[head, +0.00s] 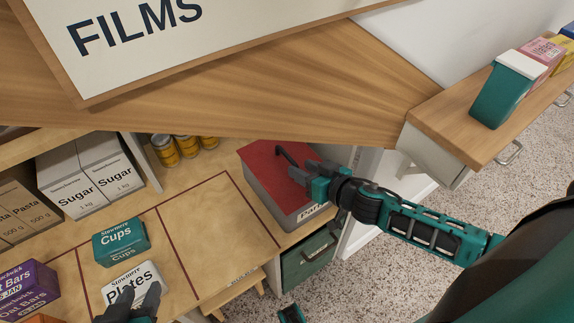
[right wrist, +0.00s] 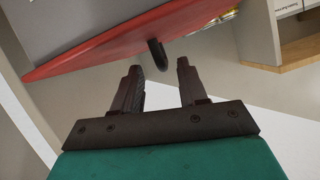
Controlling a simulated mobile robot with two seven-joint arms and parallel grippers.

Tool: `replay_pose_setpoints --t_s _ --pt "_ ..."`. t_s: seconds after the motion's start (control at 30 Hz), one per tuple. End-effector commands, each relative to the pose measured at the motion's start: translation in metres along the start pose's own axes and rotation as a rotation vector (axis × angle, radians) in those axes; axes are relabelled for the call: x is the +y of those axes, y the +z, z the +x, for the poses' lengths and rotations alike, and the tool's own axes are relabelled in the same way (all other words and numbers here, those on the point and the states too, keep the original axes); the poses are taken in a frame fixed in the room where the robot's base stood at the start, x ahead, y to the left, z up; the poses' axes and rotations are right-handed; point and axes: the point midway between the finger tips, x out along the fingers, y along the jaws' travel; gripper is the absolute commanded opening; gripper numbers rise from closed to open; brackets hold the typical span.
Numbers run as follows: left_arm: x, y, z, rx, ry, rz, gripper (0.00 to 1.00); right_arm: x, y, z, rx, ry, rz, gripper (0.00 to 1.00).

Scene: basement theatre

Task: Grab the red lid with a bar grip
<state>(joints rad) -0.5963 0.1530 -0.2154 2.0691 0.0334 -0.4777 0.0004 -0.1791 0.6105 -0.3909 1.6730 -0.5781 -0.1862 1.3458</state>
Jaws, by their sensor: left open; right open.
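The red lid (head: 262,163) sits on a grey box at the back of the wooden surface. Its dark bar grip (head: 286,154) stands up near the lid's right side. My right gripper (head: 297,173) is open and empty, right beside the bar grip. In the right wrist view the red lid (right wrist: 95,52) crosses the upper part, and the bar grip (right wrist: 156,56) appears between the two open fingers (right wrist: 158,68), near their tips. I cannot tell whether they touch it. My left gripper (head: 139,297) is open at the bottom, by the white Plates box.
The Plates box (head: 128,278) and a green Cups box (head: 121,241) stand on the marked wooden surface (head: 215,220). Sugar boxes (head: 75,180) and yellow cans (head: 165,150) are at the back. A green drawer bin (head: 308,262) is below the grey box. A large wooden panel (head: 300,80) overhangs above.

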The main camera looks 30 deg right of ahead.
Motion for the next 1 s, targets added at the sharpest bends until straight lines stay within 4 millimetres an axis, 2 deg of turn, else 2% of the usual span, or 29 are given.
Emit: replay_pose_setpoints --t_s 0.17,0.5,0.6,0.9,1.0 --pt "0.000 0.001 0.000 0.000 0.000 0.000 0.43 0.000 -0.003 0.007 0.001 0.000 0.000 0.42" --pt "0.000 0.002 0.002 0.001 0.000 0.000 0.43 -0.003 -0.019 0.046 0.002 0.001 -0.003 0.42" --pt "-0.001 0.004 0.004 0.003 -0.001 0.001 0.43 -0.003 -0.017 0.053 0.000 0.001 -0.003 0.42" --pt "-0.001 0.002 0.005 0.007 -0.002 0.001 0.43 -0.003 -0.018 0.056 -0.001 0.001 -0.001 0.42" --pt "-0.001 0.002 0.005 0.007 -0.002 0.001 0.43 -0.003 -0.018 0.056 -0.001 0.001 -0.001 0.34"
